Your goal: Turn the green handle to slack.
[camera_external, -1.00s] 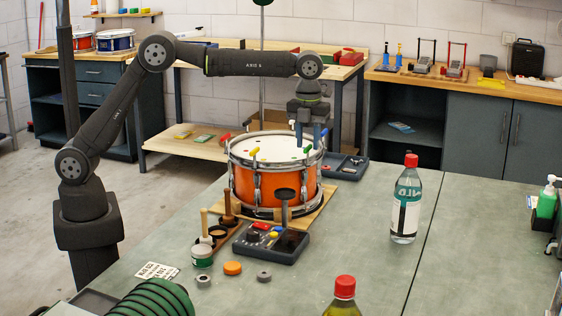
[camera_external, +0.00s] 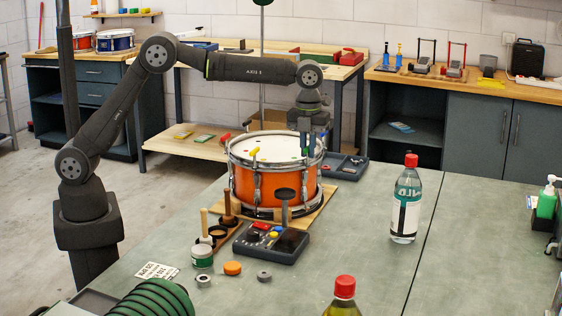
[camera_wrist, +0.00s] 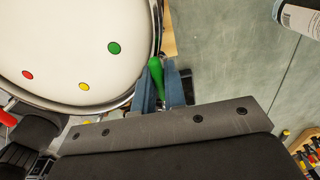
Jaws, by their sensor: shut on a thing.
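The orange drum (camera_external: 275,188) with a white head stands on a wooden board on the bench. My gripper (camera_external: 315,146) is at the right side of the drum's rim. In the wrist view, the green handle (camera_wrist: 155,75) lies between my gripper's two blue fingers (camera_wrist: 161,88), just outside the drum's metal hoop. The fingers are shut on the handle. The drum head (camera_wrist: 75,45) shows green, yellow and red dots in the wrist view. In the external view, the green handle is mostly hidden by the fingers.
A yellow handle (camera_external: 254,151) and a red handle (camera_external: 225,138) sit at the rim. A clear bottle with a red cap (camera_external: 406,200) stands to the right. A dark control box (camera_external: 271,242) stands in front of the drum.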

